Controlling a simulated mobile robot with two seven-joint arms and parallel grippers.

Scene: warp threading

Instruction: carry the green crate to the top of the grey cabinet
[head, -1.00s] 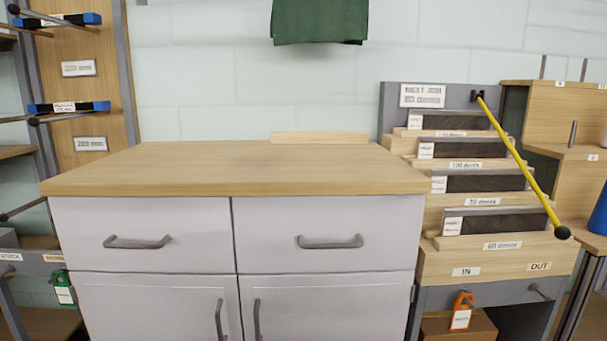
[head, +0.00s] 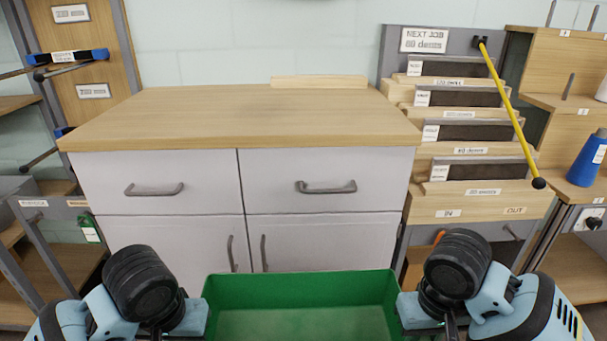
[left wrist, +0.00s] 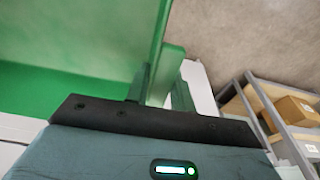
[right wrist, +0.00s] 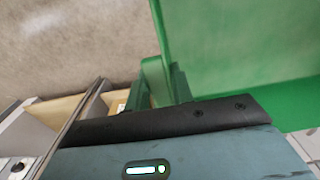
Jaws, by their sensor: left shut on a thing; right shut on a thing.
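The green crate (head: 300,322) is at the bottom middle of the head view, in front of the grey cabinet and lower than its top. My left gripper (left wrist: 160,95) is shut on the crate's left side, where a green handle shows in the left wrist view. My right gripper (right wrist: 160,90) is shut on the crate's right side in the same way. In the head view both wrists flank the crate, and the fingertips are hidden. The grey cabinet (head: 160,175) has drawers and doors, and a bare wooden top (head: 245,115).
A low wooden strip (head: 318,82) runs along the back of the cabinet top. Right of it stands a stepped rack (head: 470,205) with a yellow rod (head: 510,110). A blue bottle (head: 587,160) is at far right, and shelving (head: 40,215) is at left.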

